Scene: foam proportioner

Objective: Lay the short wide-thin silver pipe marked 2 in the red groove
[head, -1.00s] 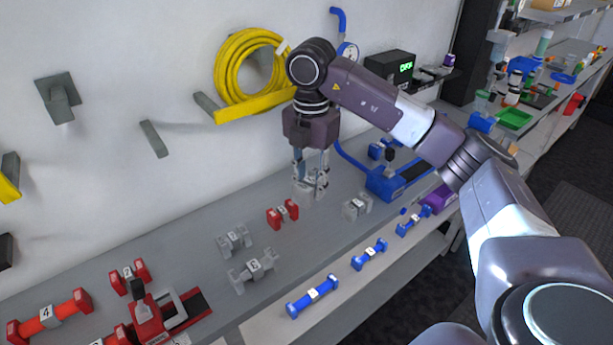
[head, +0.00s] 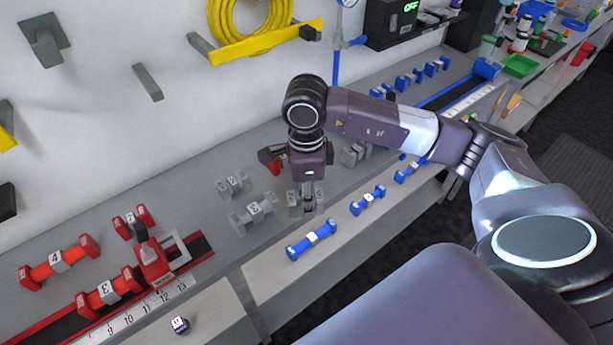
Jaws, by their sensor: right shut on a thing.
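My right gripper (head: 307,208) is shut on a short silver pipe (head: 293,205) with wide block ends, over the front part of the grey bench. Its number cannot be read, and the fingers hide its middle. I cannot tell whether it touches the bench. The red groove (head: 203,246), a dark channel with red edges, runs at the lower left. A red slider block (head: 154,262) sits over it, between the groove's right end and a red pipe marked 3 (head: 107,291). My left gripper is not in view.
Silver pipes (head: 234,184), (head: 253,213) and (head: 355,153) lie near the gripper. A red pipe (head: 271,160) is partly hidden behind it. Blue pipes (head: 313,240) line the front edge. Red pipes (head: 58,264) lie near the groove. A numbered ruler (head: 130,318) runs along its front.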

